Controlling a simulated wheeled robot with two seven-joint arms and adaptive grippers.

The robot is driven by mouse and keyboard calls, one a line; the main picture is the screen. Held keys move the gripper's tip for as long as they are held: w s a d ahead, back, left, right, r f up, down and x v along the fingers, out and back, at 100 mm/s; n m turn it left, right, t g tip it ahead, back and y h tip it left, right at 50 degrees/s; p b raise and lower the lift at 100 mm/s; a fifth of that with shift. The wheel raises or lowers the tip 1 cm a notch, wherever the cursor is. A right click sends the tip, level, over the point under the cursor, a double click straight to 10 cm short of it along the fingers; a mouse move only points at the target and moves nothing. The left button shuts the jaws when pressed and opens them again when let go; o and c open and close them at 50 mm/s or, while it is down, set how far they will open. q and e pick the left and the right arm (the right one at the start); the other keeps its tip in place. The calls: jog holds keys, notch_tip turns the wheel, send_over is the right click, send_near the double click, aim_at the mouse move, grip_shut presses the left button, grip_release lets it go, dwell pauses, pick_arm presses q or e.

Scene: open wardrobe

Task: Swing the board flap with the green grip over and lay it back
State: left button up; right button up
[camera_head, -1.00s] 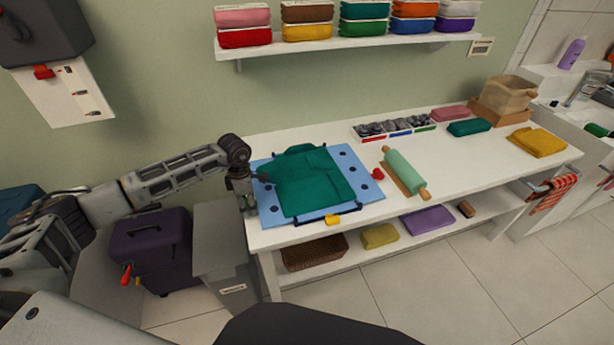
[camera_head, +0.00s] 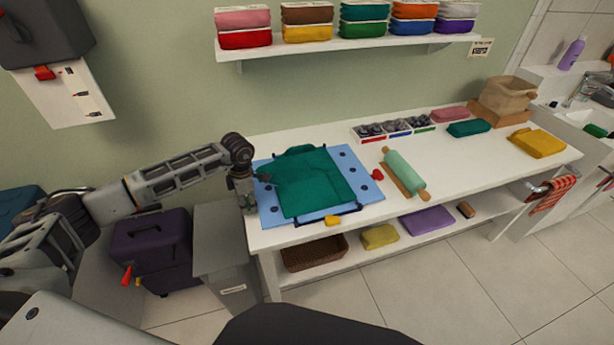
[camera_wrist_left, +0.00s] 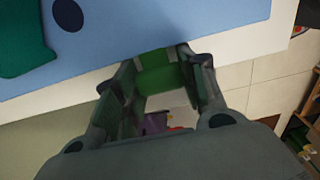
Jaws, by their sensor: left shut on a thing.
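The blue folding board (camera_head: 345,160) lies flat on the white table, with dark round holes along its edges. A green shirt (camera_head: 313,185) lies spread over it and hides much of its middle. My left gripper (camera_head: 249,203) is at the board's left edge, pointing down. In the left wrist view, my left gripper (camera_wrist_left: 157,78) is shut on the green grip (camera_wrist_left: 155,72), which sits between its fingers beside the blue board (camera_wrist_left: 130,35). A yellow grip (camera_head: 332,221) shows at the front edge and a red one (camera_head: 377,174) at the right. My right gripper is not in view.
A rolling pin-like green roller (camera_head: 404,174) lies right of the board. Small trays (camera_head: 393,129) and folded cloths (camera_head: 537,142) stand farther back and right. A wall shelf (camera_head: 350,43) hangs above. A purple case (camera_head: 152,250) stands left of the table.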

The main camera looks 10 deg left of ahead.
pick_arm(q)
jog(key=shift+w+d+r+y+p, duration=0.15)
jog(key=shift+r+y+p, duration=0.2)
jog(key=shift+r, duration=0.35)
jog(key=shift+r+g, duration=0.2)
jog(key=shift+g, duration=0.1)
jog(key=shift+d+r+y+p, duration=0.1)
jog(key=shift+r+y+p, duration=0.25)
jog(key=shift+r+p, duration=0.05)
jog(key=shift+w+d+r+g+p, duration=0.1)
jog(key=shift+r+g+p, duration=0.2)
jog(key=shift+r, duration=0.2)
jog(key=shift+r+y, duration=0.15)
jog(key=shift+y, duration=0.25)
jog(key=shift+d+r, duration=0.1)
jog(key=shift+r, duration=0.05)
jog(key=shift+w+d+r+g+y+p, duration=0.15)
jog(key=shift+r+g+y+p, duration=0.1)
jog(key=shift+r, duration=0.1)
jog(key=shift+w+d+r+g+y+p, duration=0.1)
jog(key=shift+d+r+g+y+p, duration=0.05)
jog(key=shift+r+y+p, duration=0.15)
jog(key=shift+r, duration=0.2)
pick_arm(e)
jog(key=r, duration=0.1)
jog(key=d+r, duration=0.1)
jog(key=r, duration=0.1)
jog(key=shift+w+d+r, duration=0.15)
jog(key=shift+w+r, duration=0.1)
